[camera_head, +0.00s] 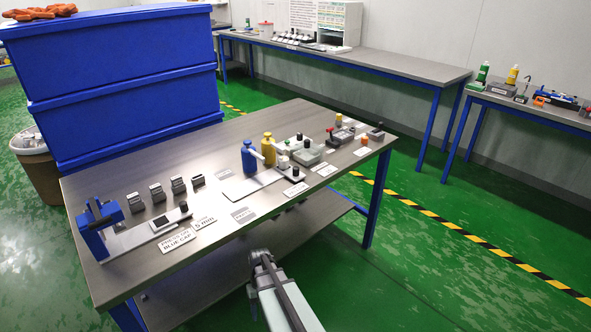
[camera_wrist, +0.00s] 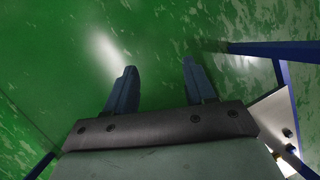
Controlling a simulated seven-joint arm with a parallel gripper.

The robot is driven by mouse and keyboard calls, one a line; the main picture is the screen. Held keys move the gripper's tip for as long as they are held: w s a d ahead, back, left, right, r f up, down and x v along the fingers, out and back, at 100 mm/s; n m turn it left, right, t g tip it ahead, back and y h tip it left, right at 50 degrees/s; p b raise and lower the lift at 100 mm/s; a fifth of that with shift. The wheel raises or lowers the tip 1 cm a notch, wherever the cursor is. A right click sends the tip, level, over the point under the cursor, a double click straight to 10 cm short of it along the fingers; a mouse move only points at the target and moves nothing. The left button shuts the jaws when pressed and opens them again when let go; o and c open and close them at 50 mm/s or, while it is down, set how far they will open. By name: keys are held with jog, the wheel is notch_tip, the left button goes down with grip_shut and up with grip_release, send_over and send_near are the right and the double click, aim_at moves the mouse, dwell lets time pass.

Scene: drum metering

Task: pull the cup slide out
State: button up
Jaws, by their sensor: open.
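On the workbench (camera_head: 130,187), a small pale cup (camera_head: 283,163) stands in front of a blue bottle (camera_head: 249,158) and a yellow bottle (camera_head: 268,148). A grey strip with a dark knob (camera_head: 295,171) lies beside the cup; this looks like the cup slide, but the details are too small to be sure. My gripper (camera_head: 262,258) is in front of the bench's near edge, clear of everything on it. In the wrist view my gripper (camera_wrist: 160,82) is open, with two blue fingers apart and only green floor between them.
A blue press (camera_head: 95,228) with a long base stands at the bench's left end. Several small grey blocks, label cards and a grey unit (camera_head: 308,153) share the top. Large blue bins (camera_head: 120,90) stand behind. The bench has a lower shelf (camera_head: 225,245).

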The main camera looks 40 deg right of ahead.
jog(key=w+d+r+m+t, duration=0.25)
jog(key=w+d+r, duration=0.25)
jog(key=d+r, duration=1.05)
jog(key=w+d+r+m+t, duration=0.1)
jog(key=w+d+r+m, duration=0.3)
jog(key=d+r, duration=1.2)
jog(key=m+h, duration=0.3)
jog(key=m, duration=0.2)
send_near(296, 168)
jog(key=shift+n, duration=0.25)
notch_tip(296, 168, down, 10)
jog(key=shift+f, duration=0.1)
jog(key=shift+c, duration=0.4)
grip_shut()
